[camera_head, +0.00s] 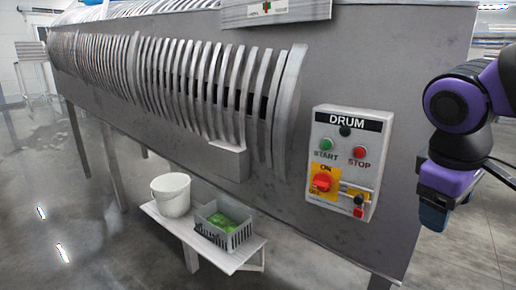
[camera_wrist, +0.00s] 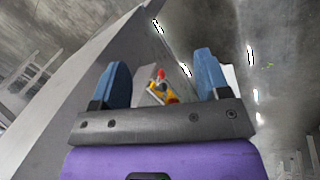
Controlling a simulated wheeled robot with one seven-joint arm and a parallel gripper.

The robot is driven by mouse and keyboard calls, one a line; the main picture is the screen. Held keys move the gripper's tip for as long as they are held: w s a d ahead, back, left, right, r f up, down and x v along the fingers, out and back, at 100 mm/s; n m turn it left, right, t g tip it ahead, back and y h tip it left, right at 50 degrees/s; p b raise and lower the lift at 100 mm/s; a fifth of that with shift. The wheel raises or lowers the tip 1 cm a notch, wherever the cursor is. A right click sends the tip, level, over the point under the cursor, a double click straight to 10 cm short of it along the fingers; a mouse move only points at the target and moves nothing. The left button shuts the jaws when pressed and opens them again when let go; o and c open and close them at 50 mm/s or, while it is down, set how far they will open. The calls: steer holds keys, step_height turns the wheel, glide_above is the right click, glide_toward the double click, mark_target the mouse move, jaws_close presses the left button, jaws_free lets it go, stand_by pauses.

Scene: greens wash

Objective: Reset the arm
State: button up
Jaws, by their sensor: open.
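My arm hangs at the right of the head view, with my gripper (camera_head: 433,216) low beside the right end of the drum machine. In the wrist view my gripper (camera_wrist: 160,80) shows two blue fingers wide apart, with nothing between them. The control panel (camera_head: 342,160) on the machine's face is marked DRUM and has a green START button, a red STOP button and a red-orange rotary switch on a yellow plate. Part of the panel (camera_wrist: 160,87) shows beyond the fingers in the wrist view. My gripper is apart from it.
The grey drum machine (camera_head: 270,190) with curved slats fills the middle. A low white bench (camera_head: 245,252) in front of it bears a white bucket (camera_head: 171,195) and a grey crate (camera_head: 211,236) with greens. Open floor (camera_head: 60,200) lies at left.

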steer(key=s+r+m+t+y, duration=0.1)
steer(key=m, duration=0.1)
steer(key=s+m+t+y, duration=0.1)
steer(key=s, duration=0.1)
steer(key=s+d+r+m+t+y, duration=0.1)
steer(key=s+m, duration=0.1)
steer(key=shift+r+m, duration=0.3)
steer(key=shift+s+r, duration=0.1)
steer(key=c, duration=1.1)
steer(key=shift+w, duration=0.25)
jaws_close()
steer(key=w+f+m, duration=0.2)
steer(key=w+m, duration=0.6)
steer(key=w, duration=0.9)
steer(key=shift+t, duration=0.4)
steer(key=shift+w+a+r+x, duration=0.15)
steer(key=shift+a+x, duration=0.35)
steer(key=shift+x, duration=1.65)
steer(key=shift+w+a+x, duration=0.15)
steer(key=shift+a+x, duration=0.3)
steer(key=shift+x, duration=1.7)
steer(key=shift+w+a+r+x, duration=0.15)
steer(key=shift+a+x, duration=0.35)
steer(key=shift+x, duration=1.65)
